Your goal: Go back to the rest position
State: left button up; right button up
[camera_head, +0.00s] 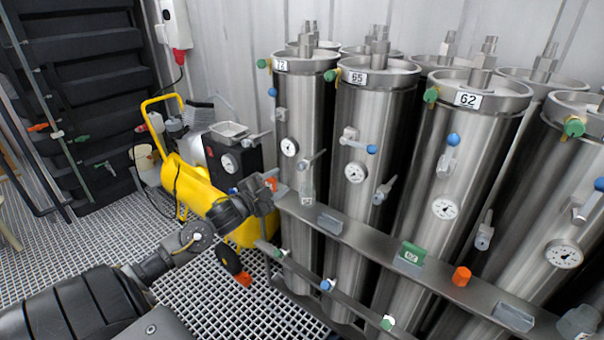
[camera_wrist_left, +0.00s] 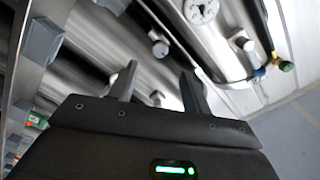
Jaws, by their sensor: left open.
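My left arm comes in from the lower left in the head view. Its gripper (camera_head: 272,190) is near the leftmost steel vessel (camera_head: 300,120), at about the height of the horizontal rail (camera_head: 370,240). In the left wrist view the two dark fingers (camera_wrist_left: 158,85) stand apart with nothing between them. Behind the fingers are steel vessels (camera_wrist_left: 110,50), a gauge (camera_wrist_left: 200,10) and valve fittings. Whether the fingers touch a vessel cannot be told. My right gripper is not in view.
Numbered vessels, including 65 (camera_head: 372,110) and 62 (camera_head: 460,150), stand in a row at right with gauges and valve handles. A yellow compressor (camera_head: 195,185) stands behind my left arm. Dark shelving (camera_head: 80,90) is at the far left. Grated floor (camera_head: 60,255) is open at left.

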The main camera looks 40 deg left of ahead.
pick_arm(q)
jog(key=s+a+f+n+g+y, duration=0.15)
jog(key=a+f, duration=0.25)
jog(key=f, duration=0.7)
jog(key=s+a+f+n+g+y, duration=0.1)
jog(key=s+a+f+n+g, duration=0.25)
jog(key=f, duration=0.75)
jog(key=s+d+f+n+g, duration=0.15)
jog(key=s+f, duration=0.25)
jog(key=f, duration=0.5)
jog(key=s+d+f+n+g, duration=0.1)
jog(key=s+f+g, duration=0.1)
jog(key=s+f, duration=0.5)
jog(key=s+d+f+g, duration=0.3)
jog(key=s+d+f, duration=0.3)
jog(key=s+f, duration=0.3)
jog(key=s+d+f+g, duration=0.2)
jog(key=s+d+f, duration=0.4)
jog(key=f, duration=0.5)
jog(key=s+d+f+g+h, duration=0.1)
jog(key=s+d+f, duration=0.2)
jog(key=s+d, duration=0.6)
jog(key=s+d+f+n+g+h, duration=0.1)
jog(key=s+d+f+g+h, duration=0.1)
jog(key=s+d, duration=0.6)
jog(key=shift+s+d+f, duration=0.35)
jog(key=shift+s+f, duration=0.1)
jog(key=shift+s, duration=0.15)
